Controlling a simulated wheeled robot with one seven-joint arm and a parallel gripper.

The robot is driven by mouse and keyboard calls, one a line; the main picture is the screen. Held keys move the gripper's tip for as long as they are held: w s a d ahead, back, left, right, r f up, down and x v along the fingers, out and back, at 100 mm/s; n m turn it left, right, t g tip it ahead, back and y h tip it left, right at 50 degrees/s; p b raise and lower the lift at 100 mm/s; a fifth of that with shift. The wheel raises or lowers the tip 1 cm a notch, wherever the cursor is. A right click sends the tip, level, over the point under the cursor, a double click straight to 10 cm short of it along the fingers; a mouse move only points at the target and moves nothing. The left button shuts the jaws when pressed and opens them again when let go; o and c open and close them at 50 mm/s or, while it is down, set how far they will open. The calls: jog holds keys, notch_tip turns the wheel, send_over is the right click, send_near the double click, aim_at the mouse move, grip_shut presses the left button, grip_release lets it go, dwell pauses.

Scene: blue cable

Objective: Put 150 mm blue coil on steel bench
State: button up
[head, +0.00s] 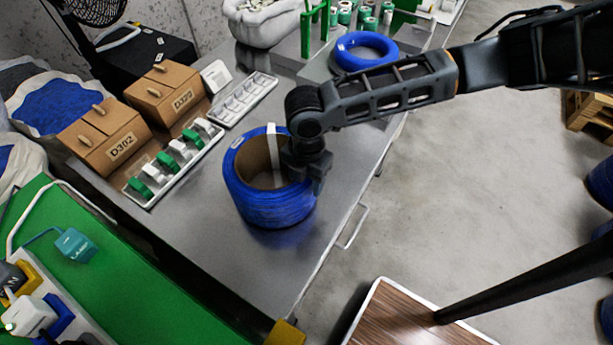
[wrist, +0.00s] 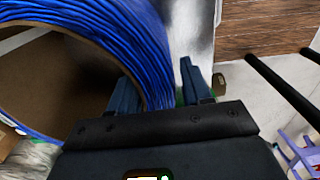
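A large, thick blue coil (head: 267,203) with a brown inner core and a pale tape strip is at the near part of the steel bench (head: 215,240). It looks upright with its opening up, and a blue reflection shows right below it. My gripper (head: 307,177) is at the coil's right rim, pointing down. In the wrist view, the coil's wall (wrist: 145,45) passes between my two fingers (wrist: 158,85), one inside the ring and one outside. Whether both fingers press on it is not clear. A second, thinner blue coil (head: 365,49) lies farther back.
Two cardboard boxes (head: 107,141) (head: 166,94) and a white tray of green and white pieces (head: 172,165) stand left of the coil. A green surface (head: 110,265) lies at the near left. A wood-topped table (head: 410,320) is at the front right. Bare bench lies in front of the coil.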

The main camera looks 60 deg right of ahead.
jog(key=shift+o, duration=1.4)
jog(key=shift+r, duration=0.1)
notch_tip(320, 180, up, 12)
jog(key=shift+b, duration=0.35)
